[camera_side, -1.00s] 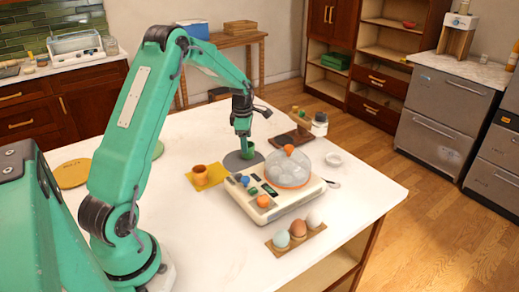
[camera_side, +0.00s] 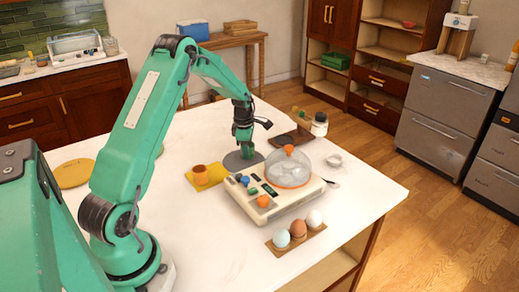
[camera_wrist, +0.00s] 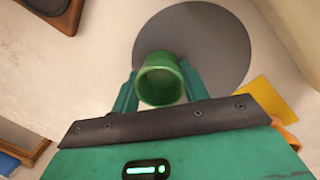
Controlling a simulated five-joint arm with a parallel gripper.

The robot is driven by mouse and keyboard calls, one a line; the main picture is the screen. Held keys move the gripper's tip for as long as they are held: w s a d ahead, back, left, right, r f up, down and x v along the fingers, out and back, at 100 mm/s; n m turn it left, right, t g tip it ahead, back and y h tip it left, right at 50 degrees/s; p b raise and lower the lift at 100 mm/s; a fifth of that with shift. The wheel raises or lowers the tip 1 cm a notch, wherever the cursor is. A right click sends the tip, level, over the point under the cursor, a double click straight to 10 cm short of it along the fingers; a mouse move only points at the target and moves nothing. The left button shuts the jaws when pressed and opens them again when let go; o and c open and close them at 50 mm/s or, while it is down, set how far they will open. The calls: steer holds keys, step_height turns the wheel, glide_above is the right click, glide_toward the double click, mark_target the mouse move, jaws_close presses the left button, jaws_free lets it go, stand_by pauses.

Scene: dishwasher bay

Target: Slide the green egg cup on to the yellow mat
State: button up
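The green egg cup (camera_wrist: 160,80) stands upright on a round grey mat (camera_wrist: 215,35), near its lower left edge in the wrist view. My gripper (camera_wrist: 160,92) is down around it, one finger on each side. The fingers look very close to the cup; whether they press on it I cannot tell. In the side view my gripper (camera_side: 245,150) is low over the grey mat (camera_side: 236,164) and mostly hides the cup. The yellow mat (camera_side: 217,177) lies to the left and nearer, with an orange cup (camera_side: 201,175) on it. Its yellow edge shows in the wrist view (camera_wrist: 268,98).
A cream egg cooker (camera_side: 285,208) with a clear dome (camera_side: 289,168) stands right of the yellow mat. Several eggs (camera_side: 298,229) sit on a holder in front. A dark wooden board (camera_side: 291,139) and a jar (camera_side: 320,124) are behind.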

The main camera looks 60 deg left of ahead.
mark_target(216, 170)
steer(key=shift+c, duration=0.8)
steer(key=shift+s, duration=0.1)
steer(key=shift+s+d, duration=0.2)
steer(key=shift+s, duration=3.15)
steer(key=shift+s+d, duration=0.2)
steer(key=shift+s, duration=3.15)
steer(key=o, duration=1.1)
steer(key=shift+c, duration=0.2)
steer(key=shift+r, duration=0.1)
step_height(216, 170, up, 8)
steer(key=shift+s+d+f, duration=0.25)
steer(key=shift+s+d, duration=0.1)
steer(key=shift+s, duration=0.05)
